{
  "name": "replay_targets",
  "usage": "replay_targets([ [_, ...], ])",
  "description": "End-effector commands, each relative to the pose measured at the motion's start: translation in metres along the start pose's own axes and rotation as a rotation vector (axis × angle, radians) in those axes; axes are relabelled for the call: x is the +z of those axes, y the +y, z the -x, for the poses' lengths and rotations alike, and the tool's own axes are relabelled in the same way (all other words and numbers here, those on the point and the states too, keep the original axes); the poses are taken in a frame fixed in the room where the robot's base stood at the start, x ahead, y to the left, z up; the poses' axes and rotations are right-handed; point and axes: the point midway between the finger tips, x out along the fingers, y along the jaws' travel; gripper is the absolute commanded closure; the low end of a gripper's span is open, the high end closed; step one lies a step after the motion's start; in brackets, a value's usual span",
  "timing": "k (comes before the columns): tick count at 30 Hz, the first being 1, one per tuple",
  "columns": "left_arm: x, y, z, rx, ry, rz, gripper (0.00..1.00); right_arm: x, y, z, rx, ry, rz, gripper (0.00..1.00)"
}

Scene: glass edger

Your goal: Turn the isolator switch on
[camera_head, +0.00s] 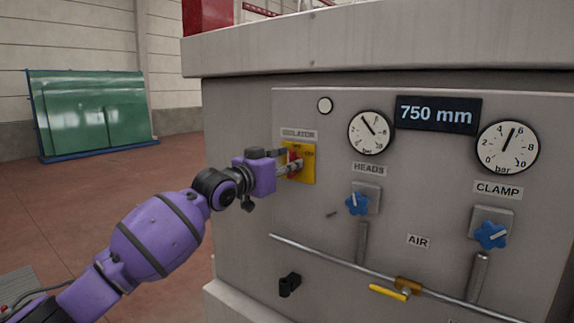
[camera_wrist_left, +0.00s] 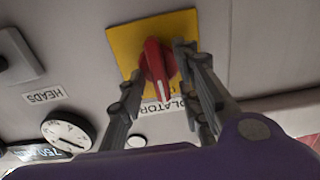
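The isolator switch has a red handle (camera_wrist_left: 155,68) on a yellow plate (camera_wrist_left: 126,45). In the wrist view, which looks upside down, the white mark on the handle points toward the ISOLATOR label. In the head view the yellow plate (camera_head: 308,172) is on the left of the machine's panel, its handle partly hidden by my left gripper (camera_head: 290,168). In the wrist view my left gripper (camera_wrist_left: 160,60) is open, one finger on each side of the handle. Its fingertips are very close to the handle; contact is unclear. My right gripper is not in view.
Right of the switch are the heads gauge (camera_head: 371,132), the clamp gauge (camera_head: 507,147), two blue knobs (camera_head: 357,203) (camera_head: 491,235) and a 750 mm display (camera_head: 437,115). A pipe with a yellow lever (camera_head: 389,292) runs below. Green glass sheets (camera_head: 90,112) stand far left.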

Motion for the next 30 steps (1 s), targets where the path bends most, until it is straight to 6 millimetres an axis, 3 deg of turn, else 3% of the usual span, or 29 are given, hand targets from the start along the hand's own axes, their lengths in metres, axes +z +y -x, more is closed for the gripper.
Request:
replay_targets([
  [8,-0.001,0.000,-0.002,0.000,0.001,-0.001,0.69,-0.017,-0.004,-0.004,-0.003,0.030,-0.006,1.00],
  [15,-0.001,0.000,-0.002,0.000,0.001,-0.001,1.00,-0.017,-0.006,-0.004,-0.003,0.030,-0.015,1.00],
  [30,-0.001,0.000,-0.002,-0.001,0.001,-0.080,1.00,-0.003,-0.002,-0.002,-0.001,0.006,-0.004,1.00],
])
